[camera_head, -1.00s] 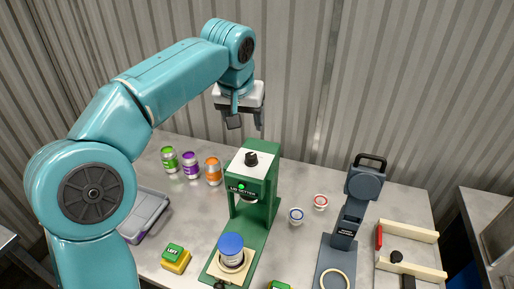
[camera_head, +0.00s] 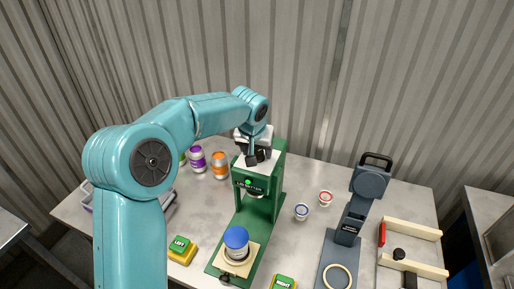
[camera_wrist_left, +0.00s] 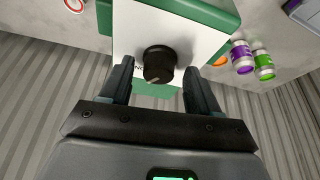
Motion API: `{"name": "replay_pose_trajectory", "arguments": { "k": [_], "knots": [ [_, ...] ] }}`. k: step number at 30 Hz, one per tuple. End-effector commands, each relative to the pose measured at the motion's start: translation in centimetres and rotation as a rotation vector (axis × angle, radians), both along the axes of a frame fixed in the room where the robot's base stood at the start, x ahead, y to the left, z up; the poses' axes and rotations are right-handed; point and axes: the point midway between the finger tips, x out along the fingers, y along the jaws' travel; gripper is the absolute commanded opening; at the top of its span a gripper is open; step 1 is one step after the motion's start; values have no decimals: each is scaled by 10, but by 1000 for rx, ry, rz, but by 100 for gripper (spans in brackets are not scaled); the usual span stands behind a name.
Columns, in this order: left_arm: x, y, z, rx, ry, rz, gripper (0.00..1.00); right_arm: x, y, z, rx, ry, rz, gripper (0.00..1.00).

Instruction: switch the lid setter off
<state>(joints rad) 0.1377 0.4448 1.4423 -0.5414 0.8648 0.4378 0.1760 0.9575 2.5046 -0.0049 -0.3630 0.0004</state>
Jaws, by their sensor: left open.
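The lid setter (camera_head: 273,200) is a green machine with a white top plate and a lit green lamp (camera_head: 248,182) on its front. Its black knob (camera_wrist_left: 158,64) stands on the white top plate in the left wrist view. My left gripper (camera_head: 257,158) is over the top of the machine and hides most of the knob in the head view. In the left wrist view its open fingers (camera_wrist_left: 157,78) stand either side of the knob, with gaps showing. A can with a blue lid (camera_head: 236,240) sits on the lid setter's base. My right gripper is not in view.
Yellow-based green buttons, LEFT (camera_head: 180,249) and RIGHT (camera_head: 284,283), flank the base. A purple can (camera_head: 197,159) and an orange can (camera_head: 220,165) stand behind to the left.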

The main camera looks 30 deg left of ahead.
Motion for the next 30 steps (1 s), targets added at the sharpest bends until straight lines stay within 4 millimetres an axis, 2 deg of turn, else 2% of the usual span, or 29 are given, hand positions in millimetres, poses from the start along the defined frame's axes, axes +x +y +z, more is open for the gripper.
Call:
{"name": "replay_pose_trajectory", "arguments": {
  "k": [7,12,23,30],
  "knots": [
    [1,0,-1,0,-1,0,62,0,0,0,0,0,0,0],
    [1,0,0,0,-1,0,6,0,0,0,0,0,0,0],
    [1,0,-1,1,-3,37,6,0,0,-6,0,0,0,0],
    [2,-1,-3,2,-3,178,6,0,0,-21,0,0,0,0]
  ]
}}
